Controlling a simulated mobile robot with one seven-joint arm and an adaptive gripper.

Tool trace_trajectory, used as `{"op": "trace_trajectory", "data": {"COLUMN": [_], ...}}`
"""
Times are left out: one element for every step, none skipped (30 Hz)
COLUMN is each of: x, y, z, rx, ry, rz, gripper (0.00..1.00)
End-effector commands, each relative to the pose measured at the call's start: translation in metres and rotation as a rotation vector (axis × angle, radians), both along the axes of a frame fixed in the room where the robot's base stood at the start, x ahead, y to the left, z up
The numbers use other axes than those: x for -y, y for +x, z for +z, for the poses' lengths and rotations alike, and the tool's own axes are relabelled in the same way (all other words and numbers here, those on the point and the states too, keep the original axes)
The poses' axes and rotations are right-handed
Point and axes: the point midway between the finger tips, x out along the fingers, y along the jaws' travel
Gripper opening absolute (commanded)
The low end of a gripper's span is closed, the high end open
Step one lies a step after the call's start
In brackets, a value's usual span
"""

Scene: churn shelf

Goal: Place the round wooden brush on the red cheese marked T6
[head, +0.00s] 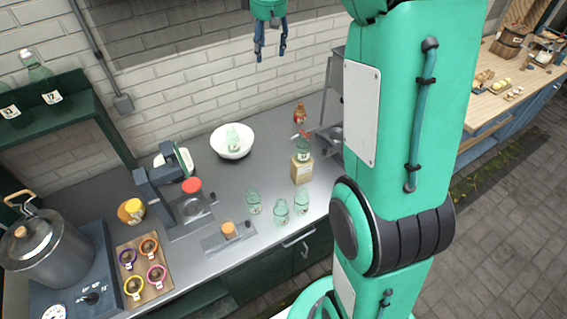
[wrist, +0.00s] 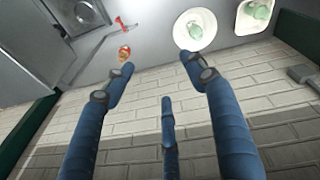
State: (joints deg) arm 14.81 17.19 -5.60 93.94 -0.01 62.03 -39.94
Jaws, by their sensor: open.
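My gripper (head: 270,48) hangs high in front of the white brick wall, above the back of the metal counter. Its blue fingers are spread with nothing between them, as the wrist view (wrist: 158,72) also shows. I cannot make out a round wooden brush for certain in either view. No mark T6 is readable. A flat red round thing (head: 191,185) shows by the dark stand on the counter, but I cannot tell whether it is a cheese. Small pale and brown things (head: 500,84) lie on the wooden worktop at the far right, too small to identify.
The counter (head: 110,205) holds a white bowl (head: 231,150) with a green jar, several glass jars (head: 281,211), a wooden block (head: 301,171), a red-orange bottle (head: 300,112) and a tray of coloured rings (head: 143,283). A large pot (head: 47,250) stands at left. My arm hides the right-middle.

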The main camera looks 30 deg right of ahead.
Motion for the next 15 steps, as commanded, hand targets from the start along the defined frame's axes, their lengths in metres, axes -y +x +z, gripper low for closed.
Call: {"op": "trace_trajectory", "data": {"x": [-0.010,-0.015,-0.022,-0.027,-0.032,-0.038,-0.043,-0.048,-0.054,-0.059,-0.063,-0.069,-0.073,-0.077,-0.083], "y": [-0.013,-0.020,-0.029,-0.035,-0.043,-0.052,-0.060,-0.067,-0.077,-0.084,-0.092,-0.102,-0.109,-0.117,-0.127], "z": [0.009,0.014,0.018,0.022,0.025,0.030,0.032,0.035,0.039,0.041,0.043,0.046,0.048,0.049,0.051], "rx": [0.011,0.017,0.024,0.030,0.036,0.043,0.048,0.054,0.060,0.064,0.070,0.077,0.082,0.088,0.095], "ry": [0.002,0.002,0.005,0.007,0.008,0.011,0.012,0.015,0.018,0.020,0.022,0.025,0.028,0.030,0.034], "rz": [-0.010,-0.017,-0.027,-0.034,-0.041,-0.052,-0.058,-0.067,-0.075,-0.082,-0.090,-0.100,-0.107,-0.114,-0.124], "gripper": [0.56,0.56,0.56,0.56,0.56,0.56,0.56,0.56,0.56,0.56,0.56,0.56,0.56,0.56,0.56]}}
